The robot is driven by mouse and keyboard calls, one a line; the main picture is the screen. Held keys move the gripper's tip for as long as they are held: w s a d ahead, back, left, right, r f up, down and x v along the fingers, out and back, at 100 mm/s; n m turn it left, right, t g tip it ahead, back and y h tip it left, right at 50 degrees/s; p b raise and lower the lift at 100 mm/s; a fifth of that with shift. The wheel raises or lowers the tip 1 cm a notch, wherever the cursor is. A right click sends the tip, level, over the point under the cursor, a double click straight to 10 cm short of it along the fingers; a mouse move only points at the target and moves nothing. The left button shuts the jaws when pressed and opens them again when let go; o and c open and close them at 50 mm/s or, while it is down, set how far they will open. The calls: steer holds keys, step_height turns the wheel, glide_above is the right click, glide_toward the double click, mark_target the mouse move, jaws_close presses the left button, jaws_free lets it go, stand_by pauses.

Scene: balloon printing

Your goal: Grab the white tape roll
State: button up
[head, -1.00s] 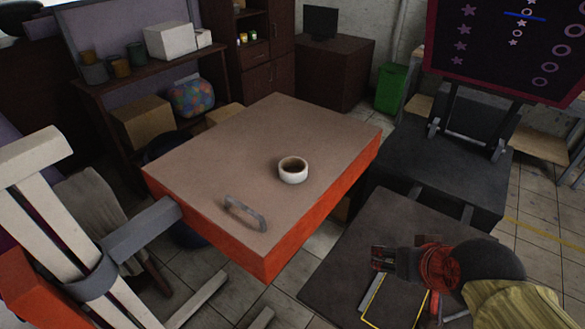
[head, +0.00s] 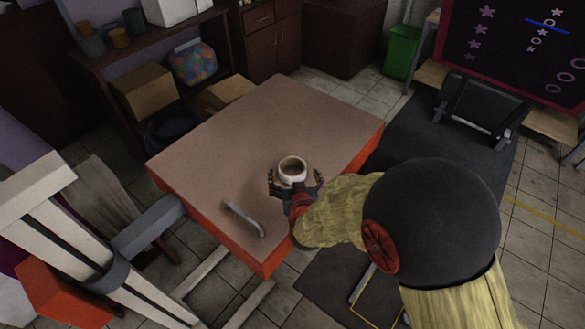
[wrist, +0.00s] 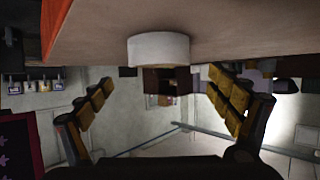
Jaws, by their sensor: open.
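The white tape roll (head: 292,166) lies flat on the brown top of the orange-sided table (head: 240,120), near its right side. My gripper (head: 295,180) is open at the near side of the roll, low over the tabletop, with a finger on either side. In the wrist view the roll (wrist: 159,49) is ahead of and between the spread fingers of the gripper (wrist: 160,105). A gap shows between the fingers and the roll, and the roll's outer wall is unobstructed there.
A grey curved handle (head: 243,218) is on the tabletop left of my gripper. The table's far part is bare. A white frame (head: 80,230) stands at the left. Shelves with boxes (head: 145,92) and a green bin (head: 403,52) stand behind.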

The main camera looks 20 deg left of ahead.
mark_target(291, 161)
steer(key=shift+f+x, duration=0.15)
steer(key=shift+x, duration=1.4)
steer(key=shift+f+x, duration=0.15)
steer(key=shift+x, duration=1.4)
steer(key=shift+s+d, duration=0.15)
steer(key=shift+c, duration=0.5)
steer(key=c, duration=1.1)
steer(key=shift+r, duration=0.1)
steer(key=shift+c, duration=0.5)
